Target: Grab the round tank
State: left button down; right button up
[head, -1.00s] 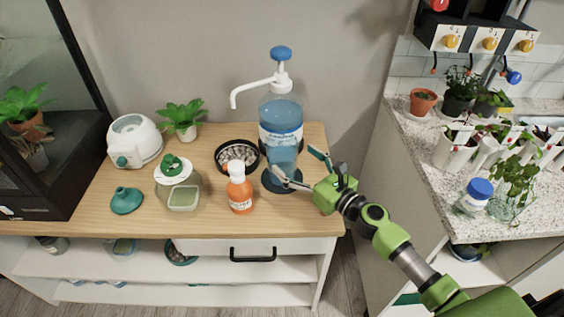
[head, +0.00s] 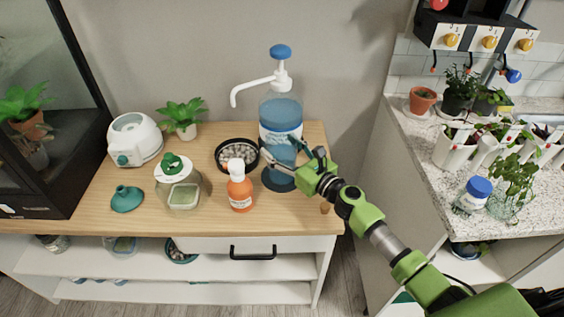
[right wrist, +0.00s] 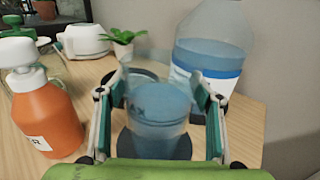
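The round tank (head: 280,176) is a clear, bluish cylinder standing upright on a dark round mat near the right end of the wooden cabinet top. It shows closer in the right wrist view (right wrist: 158,118). My right gripper (head: 280,148) reaches in from the right, with one finger on each side of the tank. In the right wrist view the fingers (right wrist: 159,82) are spread, and narrow gaps seem to show beside the tank; contact is hard to judge. The arm hides part of the tank in the head view. My left gripper is not in view.
A large pump bottle (head: 281,112) stands just behind the tank. An orange bottle (head: 240,193) is close on the left, near a black bowl of pebbles (head: 221,149). A green-lidded jar (head: 189,192) and a teal funnel (head: 127,200) stand farther left.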

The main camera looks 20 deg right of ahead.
jog(key=shift+r, duration=0.1)
jog(key=c, duration=1)
